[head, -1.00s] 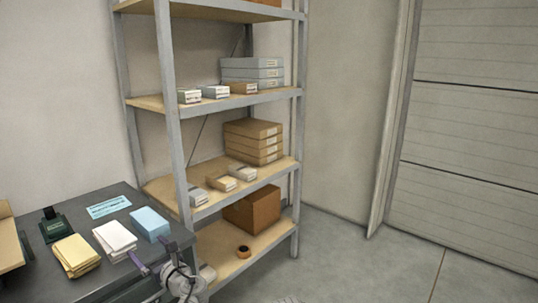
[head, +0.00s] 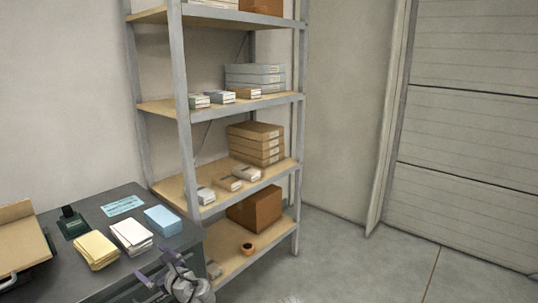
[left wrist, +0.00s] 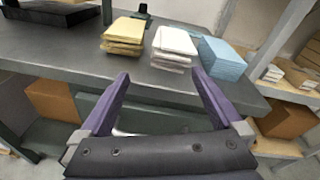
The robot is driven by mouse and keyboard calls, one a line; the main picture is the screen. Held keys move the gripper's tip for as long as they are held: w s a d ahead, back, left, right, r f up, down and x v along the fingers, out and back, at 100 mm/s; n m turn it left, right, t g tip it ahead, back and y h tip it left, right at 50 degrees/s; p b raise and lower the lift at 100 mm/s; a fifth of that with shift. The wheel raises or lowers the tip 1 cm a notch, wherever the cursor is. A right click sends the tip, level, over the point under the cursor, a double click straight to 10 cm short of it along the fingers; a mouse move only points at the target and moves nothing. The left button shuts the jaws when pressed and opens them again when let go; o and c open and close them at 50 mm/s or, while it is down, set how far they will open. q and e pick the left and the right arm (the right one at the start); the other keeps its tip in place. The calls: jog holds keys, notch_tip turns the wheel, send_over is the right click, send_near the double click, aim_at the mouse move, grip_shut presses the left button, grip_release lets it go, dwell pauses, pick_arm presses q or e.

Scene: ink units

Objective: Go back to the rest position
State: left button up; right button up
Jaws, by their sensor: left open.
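My left gripper (head: 155,268) is low in the head view, at the front right corner of the dark table. It is open and empty; in the left wrist view its two purple fingers (left wrist: 161,82) are spread apart before the table's front edge. My right gripper is not in view. On the table lie a yellow stack (head: 96,249), a white stack (head: 131,236) and a blue stack (head: 163,220). They also show beyond the fingers in the left wrist view, apart from them.
The dark table (head: 190,238) stands at the left. On it are a green stamp-like object (head: 72,222), a light blue card (head: 123,206) and a cardboard piece (head: 22,238). A metal shelf (head: 184,120) with boxes stands behind. The floor (head: 385,265) at right is clear.

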pick_arm(q)
jog(key=s+d+r+n+g+h+p, duration=0.1)
jog(key=s+d+n+g+h+p, duration=0.2)
jog(key=s+d+n+p, duration=0.3)
jog(key=s+d+r+n+g+h+p, duration=0.1)
jog(key=s+d+n+g+h+p, duration=0.2)
jog(key=s+d+n+h+p, duration=0.2)
jog(key=s+d+r+n+g+h+p, duration=0.1)
jog(key=s+d+n+g+h+p, duration=0.2)
jog(key=s+d+n+p, duration=0.4)
jog(key=shift+s+d+r+n+g+h+p, duration=0.35)
jog(key=shift+d+p, duration=1.35)
jog(key=shift+d, duration=2.7)
jog(key=shift+w+f+g, duration=0.15)
jog(key=shift+g, duration=0.1)
